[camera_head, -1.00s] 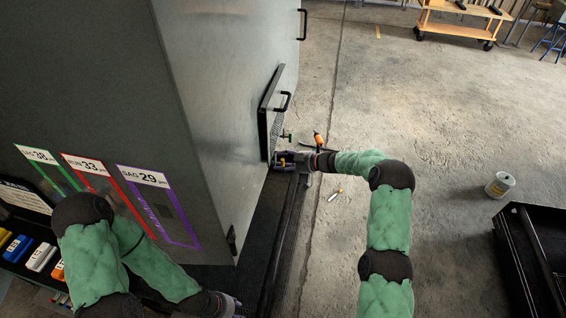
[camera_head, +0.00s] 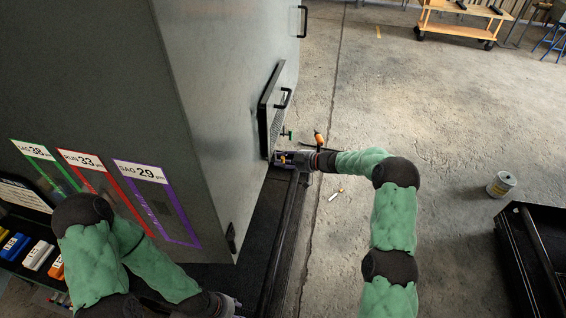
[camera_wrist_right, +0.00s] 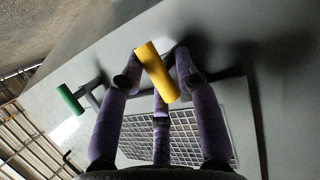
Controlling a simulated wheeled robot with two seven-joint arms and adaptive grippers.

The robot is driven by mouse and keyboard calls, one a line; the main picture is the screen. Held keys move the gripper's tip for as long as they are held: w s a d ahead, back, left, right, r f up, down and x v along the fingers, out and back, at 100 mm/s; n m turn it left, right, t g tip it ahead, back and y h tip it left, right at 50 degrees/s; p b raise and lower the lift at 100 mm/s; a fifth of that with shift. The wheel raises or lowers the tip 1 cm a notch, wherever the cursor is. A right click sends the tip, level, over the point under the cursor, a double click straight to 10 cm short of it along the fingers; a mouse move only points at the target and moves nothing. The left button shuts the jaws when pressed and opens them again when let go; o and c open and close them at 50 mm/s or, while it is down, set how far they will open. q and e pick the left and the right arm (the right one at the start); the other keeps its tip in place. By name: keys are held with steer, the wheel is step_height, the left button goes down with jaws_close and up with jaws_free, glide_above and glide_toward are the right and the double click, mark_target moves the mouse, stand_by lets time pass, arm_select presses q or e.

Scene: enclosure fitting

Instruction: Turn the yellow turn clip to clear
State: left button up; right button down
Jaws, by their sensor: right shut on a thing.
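The yellow turn clip (camera_wrist_right: 156,72) sits between the fingers of my right gripper (camera_wrist_right: 158,78) in the right wrist view, slanted across the picture. The right gripper is shut on it. In the head view my right gripper (camera_head: 284,159) is at the low front corner of the grey cabinet (camera_head: 205,110), below the grille panel, and only a speck of yellow shows there. A green turn clip (camera_wrist_right: 70,99) stands apart to the left in the wrist view. It also shows above the gripper in the head view (camera_head: 289,135). My left gripper (camera_head: 230,306) is partly visible at the bottom edge; its fingers are unclear.
The black-framed grille panel (camera_head: 274,107) with a handle is on the cabinet face. An orange-handled tool (camera_head: 318,138) and a small white-and-yellow item (camera_head: 335,195) lie on the floor. A tin (camera_head: 501,184) and a black box (camera_head: 535,250) stand right. The floor between is clear.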

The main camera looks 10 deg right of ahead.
steer(key=n+t+b, duration=0.2)
steer(key=n+b, duration=0.2)
steer(key=b, duration=0.7)
steer(key=n+t+y+b, duration=0.1)
steer(key=n+b, duration=0.3)
steer(key=b, duration=0.7)
steer(key=n+t+y+b, duration=0.1)
steer(key=n+t+b, duration=0.2)
steer(key=b, duration=0.8)
steer(key=shift+s+f+n, duration=0.15)
steer(key=shift+s+n, duration=0.2)
steer(key=shift+n, duration=0.45)
steer(key=shift+r+n+y+b, duration=0.2)
steer(key=shift+n+y+b, duration=0.2)
steer(key=shift+n+b, duration=0.7)
steer(key=shift+m+b, duration=0.3)
steer(key=shift+r, duration=0.1)
steer(key=c, duration=1)
jaws_free()
steer(key=shift+s+a, duration=0.1)
steer(key=shift+f, duration=0.2)
